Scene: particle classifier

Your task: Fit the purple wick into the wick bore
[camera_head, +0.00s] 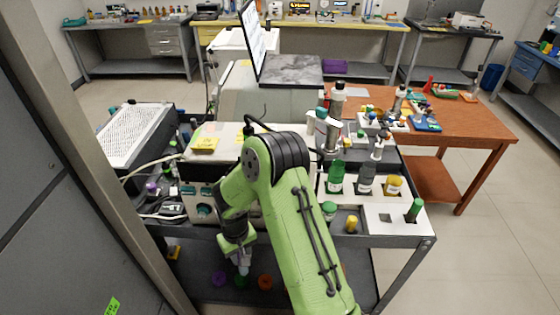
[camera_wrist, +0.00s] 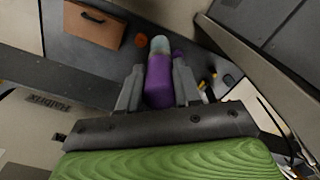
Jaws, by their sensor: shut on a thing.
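My gripper (camera_wrist: 158,88) is shut on the purple wick (camera_wrist: 158,78), a purple cylinder with a pale teal and whitish tip pointing away from the wrist. In the head view my gripper (camera_head: 241,258) hangs low at the front of the cart, beside its front edge. A pale tip shows below the fingers there, while the purple part is hidden. I cannot make out the wick bore for certain in either view.
The cart's white rack (camera_head: 376,229) holds green- and yellow-capped bottles and a green cylinder. A grey instrument (camera_head: 196,190) stands left of my arm. Purple, green and orange (camera_head: 265,282) round pieces lie on the lower shelf. A dark panel stands at left.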

